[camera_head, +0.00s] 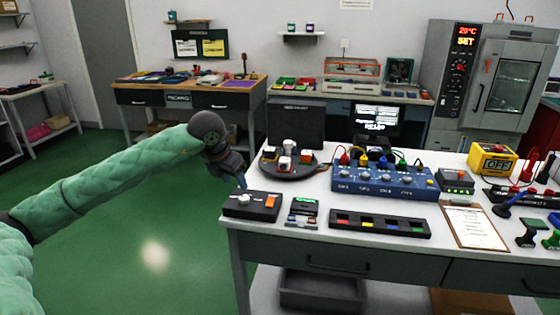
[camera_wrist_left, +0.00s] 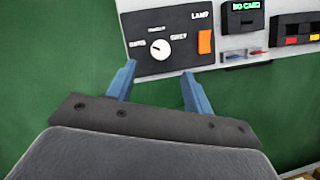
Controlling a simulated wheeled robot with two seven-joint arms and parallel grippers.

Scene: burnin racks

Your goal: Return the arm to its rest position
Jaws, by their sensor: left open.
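My left arm comes in from the left in the head view, covered in green padding. Its gripper (camera_head: 241,181) hangs just off the left edge of the white workbench, close to the black control box (camera_head: 252,205). In the left wrist view the gripper (camera_wrist_left: 155,82) shows two blue fingers spread apart with nothing between them. The box shows there beyond the fingertips, with a white knob and an orange lamp switch (camera_wrist_left: 204,42). The fingers appear apart from the box. My right gripper is in neither view.
The white workbench (camera_head: 340,268) holds a round tray (camera_head: 273,170) with small blocks, a blue connector panel (camera_head: 385,182), a strip of coloured slots (camera_head: 380,223) and a clipboard (camera_head: 474,226). An oven (camera_head: 487,85) stands behind. Green floor left of the bench is clear.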

